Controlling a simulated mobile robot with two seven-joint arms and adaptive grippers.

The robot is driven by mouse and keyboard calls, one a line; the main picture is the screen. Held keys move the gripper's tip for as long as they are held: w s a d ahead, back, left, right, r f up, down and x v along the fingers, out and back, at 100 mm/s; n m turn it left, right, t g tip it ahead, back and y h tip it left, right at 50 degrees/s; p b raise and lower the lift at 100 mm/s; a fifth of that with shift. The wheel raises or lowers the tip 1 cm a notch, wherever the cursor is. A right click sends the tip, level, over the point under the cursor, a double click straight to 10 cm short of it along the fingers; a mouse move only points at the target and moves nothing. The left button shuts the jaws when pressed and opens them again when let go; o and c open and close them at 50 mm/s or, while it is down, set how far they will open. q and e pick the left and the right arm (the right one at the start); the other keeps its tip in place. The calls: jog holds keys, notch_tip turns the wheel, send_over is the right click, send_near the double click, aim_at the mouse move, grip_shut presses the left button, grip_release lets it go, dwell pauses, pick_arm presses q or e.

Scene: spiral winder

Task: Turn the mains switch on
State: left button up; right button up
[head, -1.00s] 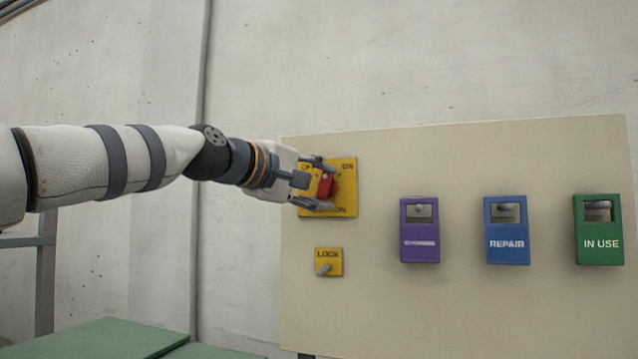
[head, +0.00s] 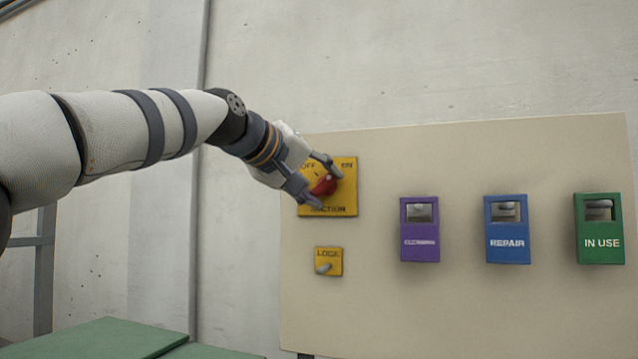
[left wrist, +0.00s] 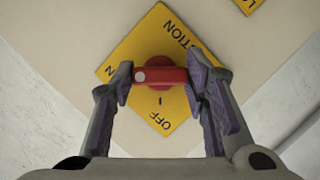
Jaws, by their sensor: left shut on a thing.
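The mains switch is a red rotary handle (head: 323,186) on a yellow plate (head: 346,203) marked OFF at upper left and ON at upper right. My left gripper (head: 320,184) is shut on the handle, with a finger at each end. In the left wrist view, the red handle (left wrist: 162,76) lies crosswise between the fingertips (left wrist: 160,82). Its end with a pale dot points to the plate corner where an N shows; OFF is at the bottom corner of the yellow plate (left wrist: 135,98). My fingers hide part of the lettering. My right gripper is not in view.
The beige panel (head: 450,310) also bears a small yellow LOCK switch (head: 328,262) below, and purple (head: 420,248), blue (head: 507,250) and green (head: 600,255) boxes to the right. Green surfaces (head: 100,340) lie at lower left. The space before the panel is clear.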

pick_arm(q)
jog(key=shift+r, duration=0.1)
jog(key=o, duration=1.1)
jog(key=shift+o, duration=0.2)
jog(key=v, duration=1.2)
